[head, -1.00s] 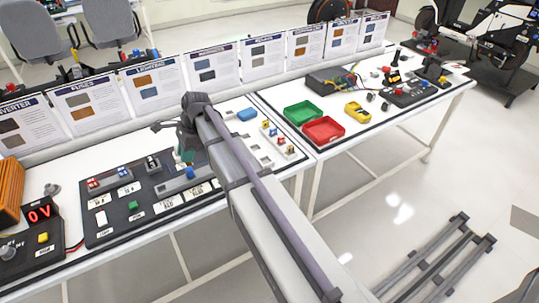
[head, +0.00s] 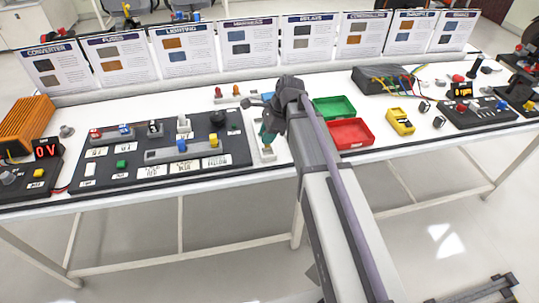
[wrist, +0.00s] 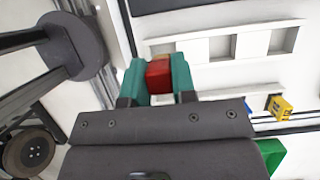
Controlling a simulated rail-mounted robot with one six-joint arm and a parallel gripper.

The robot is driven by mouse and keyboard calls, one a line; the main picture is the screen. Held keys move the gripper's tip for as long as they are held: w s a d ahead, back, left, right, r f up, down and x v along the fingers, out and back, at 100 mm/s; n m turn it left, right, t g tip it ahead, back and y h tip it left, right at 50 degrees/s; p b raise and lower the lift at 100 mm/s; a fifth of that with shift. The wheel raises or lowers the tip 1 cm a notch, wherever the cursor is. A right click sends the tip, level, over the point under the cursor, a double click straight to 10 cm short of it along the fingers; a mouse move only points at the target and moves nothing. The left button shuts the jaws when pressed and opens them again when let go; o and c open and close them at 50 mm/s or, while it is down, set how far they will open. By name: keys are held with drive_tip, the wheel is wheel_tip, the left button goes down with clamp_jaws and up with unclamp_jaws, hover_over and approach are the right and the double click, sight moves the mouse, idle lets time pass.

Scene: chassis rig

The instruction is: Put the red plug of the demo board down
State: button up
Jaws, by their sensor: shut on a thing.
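My gripper (wrist: 160,80) has teal fingers shut on the red plug (wrist: 158,73), a small red block with a yellowish part beyond it. In the head view my gripper (head: 268,135) hangs just right of the black demo board (head: 236,150), over a narrow white tray (head: 262,151). The plug cannot be made out in the head view. In the wrist view the white tray (wrist: 240,31) has square pockets and lies beyond the fingertips. I cannot tell whether the plug touches anything.
Green (head: 333,107) and red (head: 350,133) bins lie to the right in the head view. Upright information cards (head: 247,45) line the back.

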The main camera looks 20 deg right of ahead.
drive_tip(key=shift+f, duration=0.35)
wheel_tip(320, 180, down, 4)
drive_tip(key=b, duration=0.3)
drive_tip(key=shift+b, duration=0.3)
drive_tip(key=shift+d+r, duration=0.1)
drive_tip(key=shift+r, duration=0.2)
drive_tip(key=shift+f, duration=0.15)
drive_tip(key=o, duration=0.9)
